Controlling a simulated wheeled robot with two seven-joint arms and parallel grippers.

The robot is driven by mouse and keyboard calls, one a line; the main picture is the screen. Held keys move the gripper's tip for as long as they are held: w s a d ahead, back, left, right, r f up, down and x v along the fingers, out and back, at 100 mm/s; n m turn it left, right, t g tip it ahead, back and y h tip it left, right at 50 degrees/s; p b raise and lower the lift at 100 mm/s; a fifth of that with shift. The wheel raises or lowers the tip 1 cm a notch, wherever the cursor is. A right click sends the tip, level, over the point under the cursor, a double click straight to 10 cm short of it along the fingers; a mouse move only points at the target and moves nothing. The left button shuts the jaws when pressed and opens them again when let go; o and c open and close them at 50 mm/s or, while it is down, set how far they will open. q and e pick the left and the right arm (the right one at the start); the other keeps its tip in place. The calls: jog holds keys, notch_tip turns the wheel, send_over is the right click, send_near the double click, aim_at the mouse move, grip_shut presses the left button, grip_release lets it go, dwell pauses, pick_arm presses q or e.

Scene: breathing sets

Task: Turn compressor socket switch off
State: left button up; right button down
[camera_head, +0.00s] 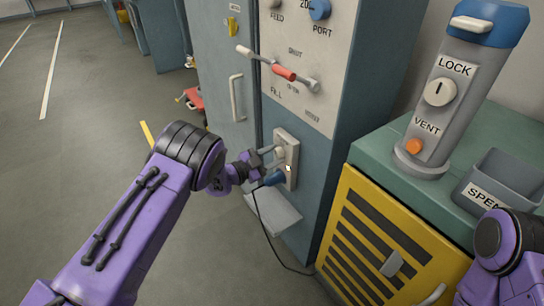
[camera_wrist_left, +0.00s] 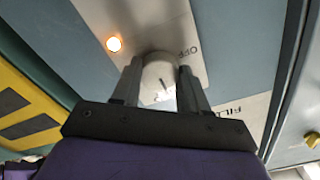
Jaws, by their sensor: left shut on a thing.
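The compressor socket plate (camera_head: 292,160) is a pale panel on the front of the grey-blue cabinet, with a blue plug (camera_head: 275,178) and dark cord at its lower part. My left gripper (camera_head: 270,160) is at this plate. In the left wrist view the left gripper (camera_wrist_left: 160,92) is shut on a pale rounded switch (camera_wrist_left: 158,68), one finger on each side. An OFF label (camera_wrist_left: 187,51), upside down in that view, is beside the switch. A lit orange lamp (camera_wrist_left: 114,44) is on the same plate. The switch's exact setting is hard to tell.
Above the socket is a panel with a red-grip lever (camera_head: 284,73) and a blue knob (camera_head: 319,9). At right, a yellow louvred unit (camera_head: 350,215) carries a grey LOCK/VENT cylinder (camera_head: 440,110) and a grey bin (camera_head: 505,180). Open floor lies left.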

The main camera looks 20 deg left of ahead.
pick_arm(q)
jog(key=shift+n, duration=0.3)
jog(key=n+p, duration=0.1)
jog(key=n, duration=0.2)
jog(key=shift+r+n, duration=0.1)
jog(key=shift+n, duration=0.2)
jog(key=n+p, duration=0.1)
jog(key=n, duration=0.3)
jog(key=shift+n+p, duration=0.3)
jog(key=n, duration=0.4)
jog(key=shift+p, duration=0.4)
jog(key=n, duration=0.5)
jog(key=shift+p, duration=0.3)
jog(key=o, duration=1.1)
jog(key=shift+c, duration=0.2)
jog(key=shift+s, duration=0.1)
